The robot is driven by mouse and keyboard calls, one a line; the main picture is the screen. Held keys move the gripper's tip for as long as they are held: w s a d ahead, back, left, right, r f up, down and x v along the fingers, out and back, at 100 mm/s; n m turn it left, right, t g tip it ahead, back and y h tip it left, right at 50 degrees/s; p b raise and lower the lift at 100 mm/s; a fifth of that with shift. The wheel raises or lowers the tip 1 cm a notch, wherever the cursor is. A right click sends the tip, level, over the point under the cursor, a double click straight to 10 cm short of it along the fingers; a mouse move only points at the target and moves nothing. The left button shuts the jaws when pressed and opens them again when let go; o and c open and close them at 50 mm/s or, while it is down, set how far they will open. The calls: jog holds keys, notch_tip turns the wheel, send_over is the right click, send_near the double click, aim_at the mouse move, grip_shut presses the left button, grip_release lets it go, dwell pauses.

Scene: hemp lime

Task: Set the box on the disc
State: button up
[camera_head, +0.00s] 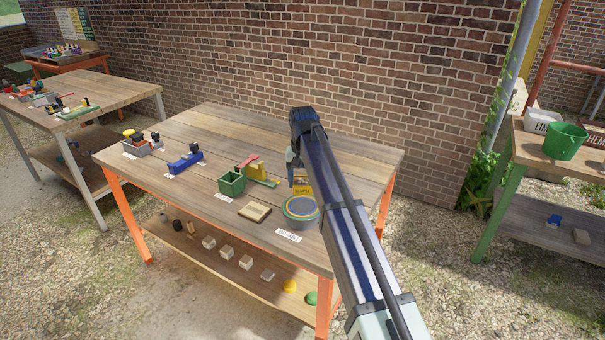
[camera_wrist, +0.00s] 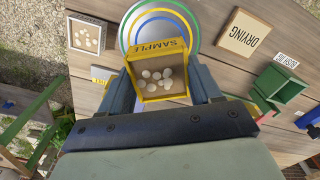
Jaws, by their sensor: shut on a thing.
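In the head view the box (camera_head: 303,187) shows at the disc's back edge, partly hidden by my arm. The disc (camera_head: 299,209) is grey with coloured rings and lies flat near the table's front right. In the wrist view the box covers part of the disc (camera_wrist: 136,34), whose lower part is hidden. The gap between box and disc cannot be told.
A wooden DRYING board (camera_head: 255,212) lies left of the disc, with a green bin (camera_head: 231,182) behind it. In the wrist view a tray of pale pieces (camera_wrist: 88,38) lies left of the disc. The wooden table (camera_head: 180,150) has bare room at the back.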

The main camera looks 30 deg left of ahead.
jog(key=shift+f, duration=2.8)
jog(key=shift+f, duration=0.65)
dwell(1.3)
jog(key=o, duration=1.3)
jog(key=shift+o, duration=0.2)
jog(key=shift+r, duration=3.55)
